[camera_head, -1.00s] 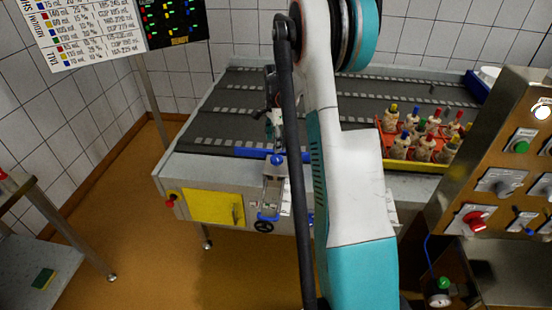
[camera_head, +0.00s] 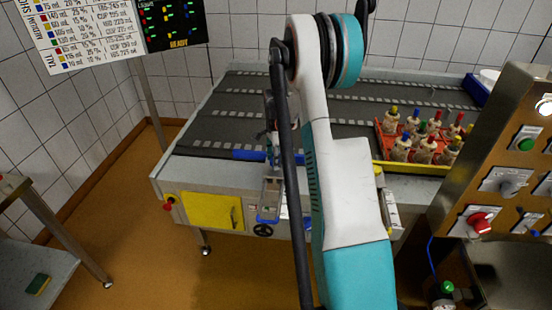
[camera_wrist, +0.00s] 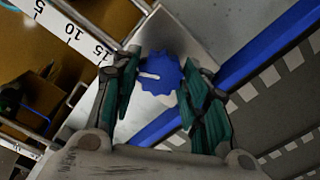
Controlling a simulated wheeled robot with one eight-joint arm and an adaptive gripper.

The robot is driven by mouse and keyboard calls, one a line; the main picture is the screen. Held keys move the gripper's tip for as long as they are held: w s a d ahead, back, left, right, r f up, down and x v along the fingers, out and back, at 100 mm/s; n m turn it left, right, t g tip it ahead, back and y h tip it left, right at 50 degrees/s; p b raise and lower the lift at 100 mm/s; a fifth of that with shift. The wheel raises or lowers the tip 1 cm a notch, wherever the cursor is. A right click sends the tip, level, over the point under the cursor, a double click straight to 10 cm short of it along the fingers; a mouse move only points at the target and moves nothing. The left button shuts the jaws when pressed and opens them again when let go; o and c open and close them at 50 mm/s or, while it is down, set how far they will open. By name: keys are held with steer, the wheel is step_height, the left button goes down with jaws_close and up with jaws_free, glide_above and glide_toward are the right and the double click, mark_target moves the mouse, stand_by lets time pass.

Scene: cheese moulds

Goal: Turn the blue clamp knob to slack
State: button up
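The blue clamp knob (camera_wrist: 158,74) shows in the wrist view, scalloped, with a white pointer mark pointing left. It sits on a grey metal plate (camera_wrist: 190,35). My gripper (camera_wrist: 158,62) has its two dark green fingers apart, one on each side of the knob. The fingertips are close to the knob's edges; I cannot tell if they touch it. In the head view my gripper (camera_head: 271,145) is over the clamp at the conveyor's front edge, partly behind my arm, and the knob is hidden there.
A blue guide rail (camera_wrist: 245,62) runs beside the knob, with a numbered scale (camera_wrist: 75,35) on the other side. The conveyor (camera_head: 225,112) lies behind. A red crate (camera_head: 388,146) of bottles stands at right, near a control panel (camera_head: 510,150). A black handwheel (camera_head: 263,230) sits below the clamp.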

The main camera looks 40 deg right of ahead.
steer(key=shift+c, duration=1.2)
steer(key=shift+n, duration=0.4)
steer(key=n, duration=0.4)
steer(key=shift+n, duration=0.3)
steer(key=n, duration=0.6)
steer(key=shift+n, duration=0.3)
steer(key=o, duration=1.1)
steer(key=shift+c, duration=0.2)
